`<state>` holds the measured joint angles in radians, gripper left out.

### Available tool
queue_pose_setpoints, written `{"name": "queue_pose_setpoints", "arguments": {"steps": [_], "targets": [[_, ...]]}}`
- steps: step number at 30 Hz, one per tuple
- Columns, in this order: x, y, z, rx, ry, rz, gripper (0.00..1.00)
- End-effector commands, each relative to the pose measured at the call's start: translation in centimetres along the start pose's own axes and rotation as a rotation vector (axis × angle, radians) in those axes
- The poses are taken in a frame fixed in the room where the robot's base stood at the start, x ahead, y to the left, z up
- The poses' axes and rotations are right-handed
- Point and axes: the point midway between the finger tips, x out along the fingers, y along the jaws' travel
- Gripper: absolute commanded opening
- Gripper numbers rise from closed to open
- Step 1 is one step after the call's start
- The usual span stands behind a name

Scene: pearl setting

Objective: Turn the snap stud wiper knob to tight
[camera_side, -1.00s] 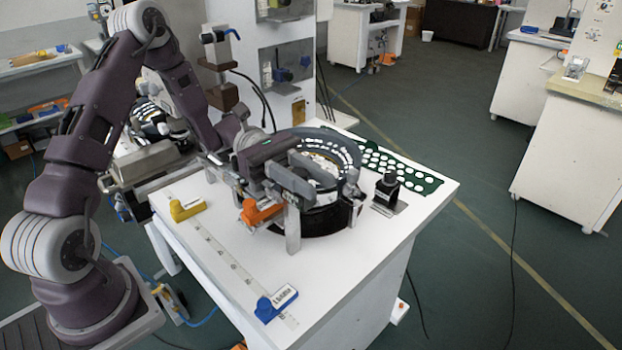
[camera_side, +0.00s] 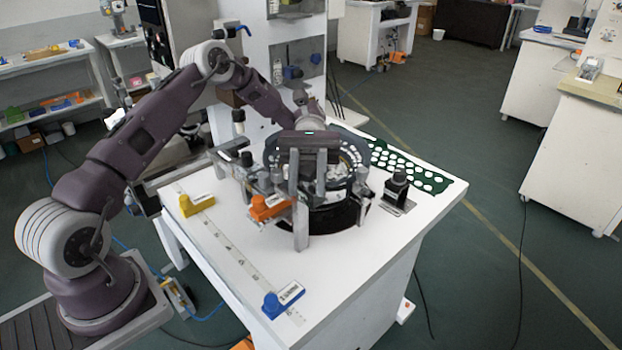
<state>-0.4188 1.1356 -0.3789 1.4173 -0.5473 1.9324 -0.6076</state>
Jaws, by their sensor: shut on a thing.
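The feeder bowl (camera_side: 345,214) is a round black drum with a slotted, pale-marked ring. It stands on the white table. My gripper (camera_side: 316,178) is over the bowl, with its dark body level and its grey jaws pointing down. The jaws are shut on a small part at the bowl, which I take for the wiper knob. The jaws and my gripper's body hide most of it, so its pointer and any tight mark cannot be read. An orange block (camera_side: 270,207) sits on the bowl's left front, beside a grey upright post (camera_side: 301,228).
A black knobbed device (camera_side: 398,190) stands right of the bowl. A green perforated sheet (camera_side: 415,172) lies behind. The table's front right is clear.

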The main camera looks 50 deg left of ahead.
Motion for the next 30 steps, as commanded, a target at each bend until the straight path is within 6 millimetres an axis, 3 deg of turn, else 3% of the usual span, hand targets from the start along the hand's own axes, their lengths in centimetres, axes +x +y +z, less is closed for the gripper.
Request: {"name": "queue_pose_setpoints", "arguments": {"steps": [10,27,28,30], "targets": [[-0.12,-0.39,-0.02,0.002,0.001,-0.13,0.0],[-0.13,-0.47,0.09,0.003,0.001,-0.156,0.0],[-0.13,-0.47,0.09,0.003,0.001,-0.156,0.33],[-0.12,-0.47,0.09,0.003,0.001,-0.156,0.47]]}}
